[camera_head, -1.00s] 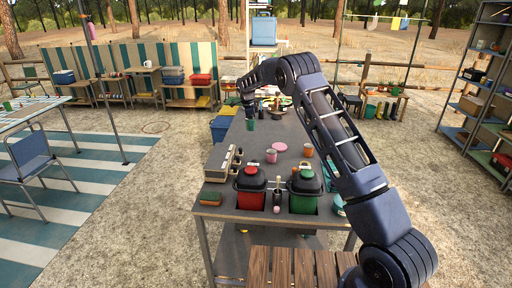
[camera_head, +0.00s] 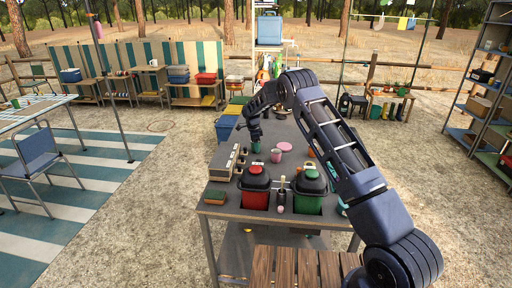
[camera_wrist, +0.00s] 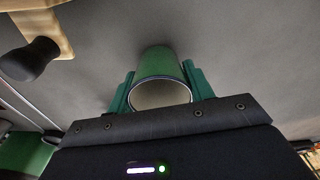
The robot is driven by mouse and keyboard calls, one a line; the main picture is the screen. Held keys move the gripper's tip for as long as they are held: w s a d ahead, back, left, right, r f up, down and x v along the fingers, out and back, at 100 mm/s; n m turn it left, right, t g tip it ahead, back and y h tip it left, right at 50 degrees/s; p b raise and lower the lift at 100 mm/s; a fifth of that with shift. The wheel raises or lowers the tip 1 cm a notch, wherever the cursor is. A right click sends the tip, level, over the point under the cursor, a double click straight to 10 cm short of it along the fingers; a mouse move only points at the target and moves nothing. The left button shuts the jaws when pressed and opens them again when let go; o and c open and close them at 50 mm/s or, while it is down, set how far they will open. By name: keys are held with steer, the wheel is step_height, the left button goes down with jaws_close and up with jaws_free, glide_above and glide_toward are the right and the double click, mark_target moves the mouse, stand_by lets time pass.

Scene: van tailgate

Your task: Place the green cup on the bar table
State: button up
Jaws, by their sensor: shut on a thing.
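The green cup (camera_head: 256,148) is between the jaws of my gripper (camera_head: 256,143), over the left half of a long grey table (camera_head: 238,215). In the wrist view the green cup (camera_wrist: 160,62) sits between the two teal fingers of my gripper (camera_wrist: 160,92), its pale rim towards the camera. My gripper is shut on it. Grey surface lies behind the cup; I cannot tell whether its base touches the table. I cannot tell which table is the bar table.
A pink cup (camera_head: 276,156) and a pink disc (camera_head: 284,148) stand close right of the green cup. A beige box-like unit (camera_head: 222,163) is at the left edge. A red bin (camera_head: 255,198) and a green bin (camera_head: 308,202) fill the near end. A table (camera_head: 25,115) stands far left.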

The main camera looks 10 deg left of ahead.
steer(key=shift+f, duration=0.25)
steer(key=o, duration=1)
